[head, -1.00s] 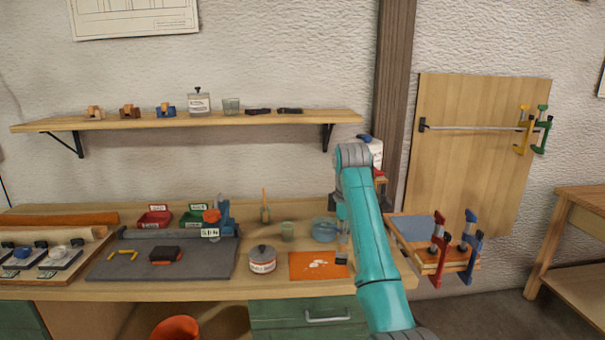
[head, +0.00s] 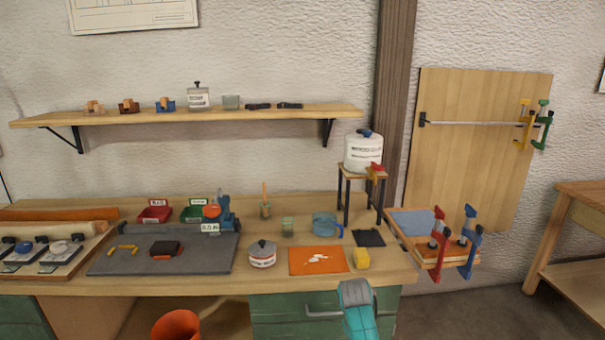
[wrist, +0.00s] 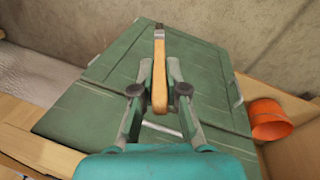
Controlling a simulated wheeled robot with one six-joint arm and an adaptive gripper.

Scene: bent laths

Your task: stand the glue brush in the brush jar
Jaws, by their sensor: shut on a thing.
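In the wrist view my gripper (wrist: 159,78) is shut on the glue brush (wrist: 159,52), around its wooden handle. The handle's rounded end points toward the camera and the metal collar is at the far end. In the head view the gripper and held brush are out of sight; only part of my arm shows at the bottom. A small jar with another wooden handle upright in it, seemingly the brush jar (head: 266,212), stands at the back of the bench. A clear glass (head: 288,228) stands beside it.
A small stand (head: 344,200) holds a white container. An orange bucket (wrist: 269,119) is below, by the green cabinet (wrist: 105,95).

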